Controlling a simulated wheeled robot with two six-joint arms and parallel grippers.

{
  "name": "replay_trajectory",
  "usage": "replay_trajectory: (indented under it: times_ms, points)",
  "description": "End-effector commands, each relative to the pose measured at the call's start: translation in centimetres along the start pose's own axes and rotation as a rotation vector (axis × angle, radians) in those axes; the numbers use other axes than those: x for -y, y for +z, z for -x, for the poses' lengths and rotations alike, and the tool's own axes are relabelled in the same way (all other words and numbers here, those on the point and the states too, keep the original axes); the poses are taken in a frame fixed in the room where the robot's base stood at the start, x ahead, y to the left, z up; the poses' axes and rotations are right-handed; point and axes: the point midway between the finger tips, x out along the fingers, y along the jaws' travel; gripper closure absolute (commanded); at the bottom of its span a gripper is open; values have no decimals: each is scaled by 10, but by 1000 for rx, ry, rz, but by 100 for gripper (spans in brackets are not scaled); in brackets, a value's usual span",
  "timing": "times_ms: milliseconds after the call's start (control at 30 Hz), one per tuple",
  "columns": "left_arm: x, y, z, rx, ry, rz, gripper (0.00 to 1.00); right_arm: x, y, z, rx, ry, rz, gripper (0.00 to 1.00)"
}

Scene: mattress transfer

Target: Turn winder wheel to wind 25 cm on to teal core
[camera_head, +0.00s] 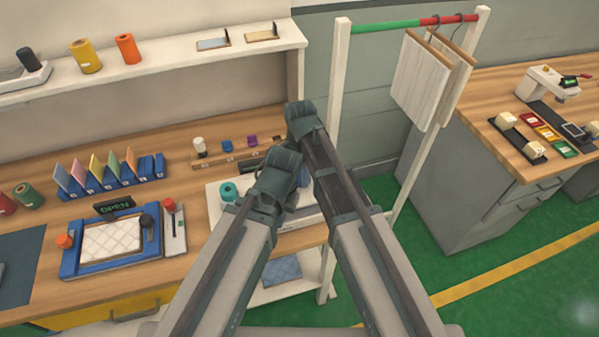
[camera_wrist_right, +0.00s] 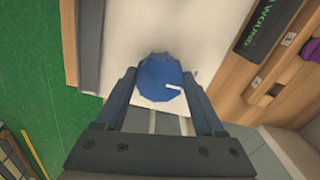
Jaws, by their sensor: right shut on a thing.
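The winder (camera_head: 218,207) is a white unit on the bench, partly hidden behind my arms. The teal core (camera_head: 229,190) stands upright at its left side. In the right wrist view the blue winder wheel (camera_wrist_right: 160,76) sits between the fingers of my right gripper (camera_wrist_right: 164,88), which is shut on it. A small white mark shows on the wheel. My left gripper (camera_head: 280,168) is in front of the winder in the head view; its fingers are hidden, so I cannot tell their state.
A dark "WOUND" display (camera_wrist_right: 266,35) lies beside the winder. A blue tray (camera_head: 85,262) with a quilted white pad and "OPEN" sign is at left. Coloured cards (camera_head: 95,170) stand behind it. A rack post (camera_head: 336,100) rises close to my right arm.

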Motion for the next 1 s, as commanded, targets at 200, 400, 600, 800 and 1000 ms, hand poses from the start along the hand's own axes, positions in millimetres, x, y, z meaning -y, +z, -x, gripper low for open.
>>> replay_trajectory:
  times_ms: [200, 400, 600, 800, 1000]
  points:
    - [0, 0, 0, 0, 0, 0, 100, 1, 0, 0, 0, 0, -117, 85]
    - [0, 0, 0, 0, 0, 0, 100, 1, 0, 0, 0, 0, -179, 85]
    - [0, 0, 0, 0, 0, 0, 100, 1, 0, 0, 0, 0, -203, 85]
    - [0, 0, 0, 0, 0, 0, 100, 1, 0, 0, 0, 0, -206, 85]
    - [0, 0, 0, 0, 0, 0, 100, 1, 0, 0, 0, 0, -205, 27]
